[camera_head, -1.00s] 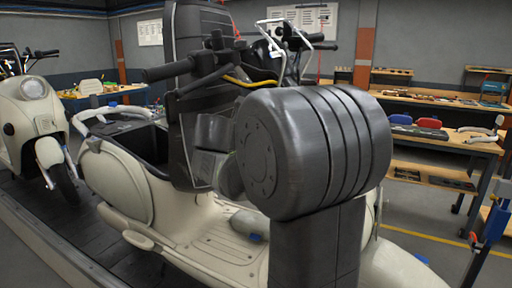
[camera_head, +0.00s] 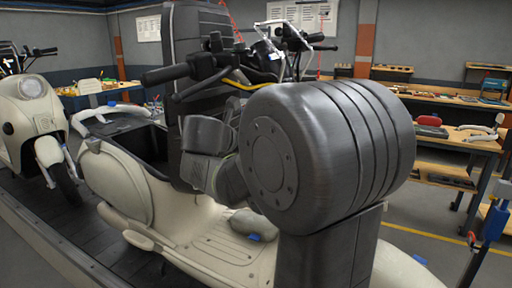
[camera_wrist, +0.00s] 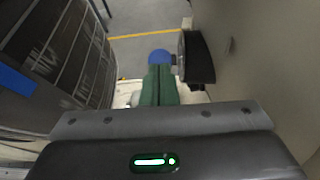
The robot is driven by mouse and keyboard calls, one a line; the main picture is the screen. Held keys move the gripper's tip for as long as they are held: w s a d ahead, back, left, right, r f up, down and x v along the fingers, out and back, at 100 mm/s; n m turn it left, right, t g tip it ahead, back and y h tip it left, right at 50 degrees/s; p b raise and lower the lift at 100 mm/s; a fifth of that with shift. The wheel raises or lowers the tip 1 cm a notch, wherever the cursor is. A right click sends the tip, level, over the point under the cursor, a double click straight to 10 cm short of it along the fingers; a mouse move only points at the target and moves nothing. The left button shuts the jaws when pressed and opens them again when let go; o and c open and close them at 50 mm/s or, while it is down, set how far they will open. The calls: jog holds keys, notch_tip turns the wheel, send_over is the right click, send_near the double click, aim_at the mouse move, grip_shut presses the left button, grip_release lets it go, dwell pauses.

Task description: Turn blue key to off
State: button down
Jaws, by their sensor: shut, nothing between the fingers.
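The blue key (camera_wrist: 160,56) shows its rounded head in the wrist view. It sticks out to the left from a round black lock housing (camera_wrist: 198,57) on a pale panel. My gripper (camera_wrist: 159,72) has its green-padded fingers shut and side by side, with nothing between them. The fingertips overlap the lower edge of the key head in this view; I cannot tell whether they touch it. The key's turned position cannot be read. In the head view, my arm hides the gripper and I cannot make out the key.
A cream scooter (camera_head: 205,235) stands in front of me on the dark slat conveyor (camera_head: 85,232), with another scooter (camera_head: 38,120) at the left. The pale panel (camera_wrist: 270,60) closes off the right side of the wrist view. Workbenches (camera_head: 465,138) stand at the back right.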

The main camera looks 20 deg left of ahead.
jog(key=shift+r+p+v, duration=0.25)
jog(key=shift+p+v, duration=0.7)
jog(key=shift+v, duration=1.35)
jog(key=shift+w, duration=0.2)
jog(key=b+x, duration=0.3)
jog(key=x, duration=0.3)
jog(key=shift+w+f, duration=0.2)
jog(key=shift+f, duration=0.25)
